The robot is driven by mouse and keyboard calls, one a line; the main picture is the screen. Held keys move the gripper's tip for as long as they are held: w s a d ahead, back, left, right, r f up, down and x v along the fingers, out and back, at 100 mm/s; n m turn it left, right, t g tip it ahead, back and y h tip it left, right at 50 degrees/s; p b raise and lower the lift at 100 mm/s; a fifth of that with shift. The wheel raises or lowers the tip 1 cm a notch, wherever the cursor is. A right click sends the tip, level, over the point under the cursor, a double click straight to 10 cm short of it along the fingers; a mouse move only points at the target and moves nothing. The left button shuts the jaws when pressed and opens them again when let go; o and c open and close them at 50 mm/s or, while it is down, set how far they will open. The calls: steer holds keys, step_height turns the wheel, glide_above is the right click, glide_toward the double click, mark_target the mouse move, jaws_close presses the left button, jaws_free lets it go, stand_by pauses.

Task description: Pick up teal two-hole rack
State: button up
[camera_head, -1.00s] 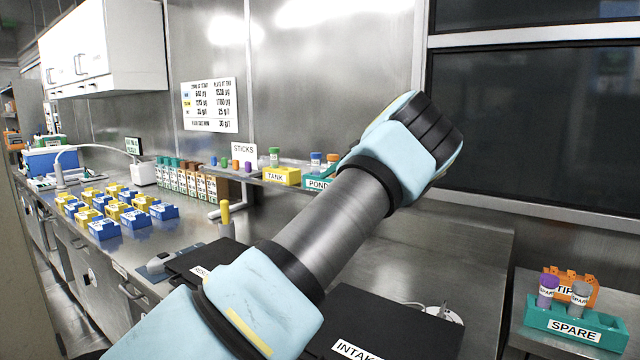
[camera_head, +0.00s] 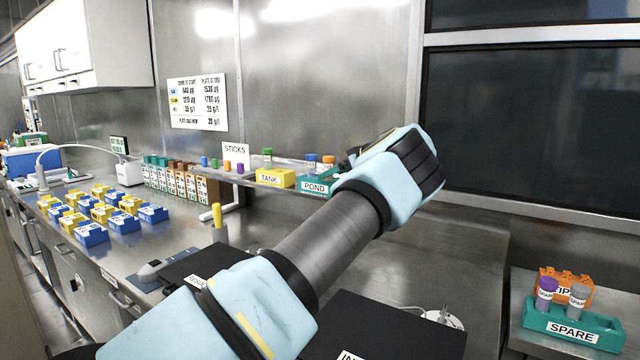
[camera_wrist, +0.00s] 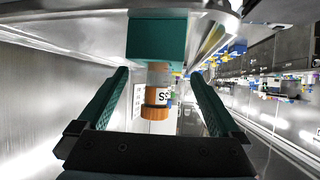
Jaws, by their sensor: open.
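The teal rack labelled POND (camera_head: 318,187) stands on the raised metal shelf, left of my wrist. A blue-capped tube (camera_head: 311,160) and an orange-capped tube (camera_head: 328,161) stand in it. My gripper is mostly hidden behind my wrist in the head view, close to the rack's right end. In the wrist view, which looks upside down, my open gripper (camera_wrist: 158,74) has one finger on each side of an orange-capped tube (camera_wrist: 157,110). The teal rack (camera_wrist: 157,38) is beyond the fingertips, with no visible contact.
A yellow TANK rack (camera_head: 275,178) stands just left on the shelf (camera_head: 240,182). Another teal rack, labelled SPARE (camera_head: 575,330), holds two tubes at the lower right. Blue and yellow racks (camera_head: 92,234) cover the left bench. A steel wall rises behind the shelf.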

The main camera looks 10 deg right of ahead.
mark_target(320, 185)
steer(key=x, duration=0.1)
steer(key=p+x, duration=0.2)
steer(key=shift+w+a+r, duration=0.15)
steer(key=shift+w+a, duration=0.15)
steer(key=shift+a, duration=0.1)
steer(key=shift+w+f, duration=0.2)
steer(key=shift+f, duration=0.1)
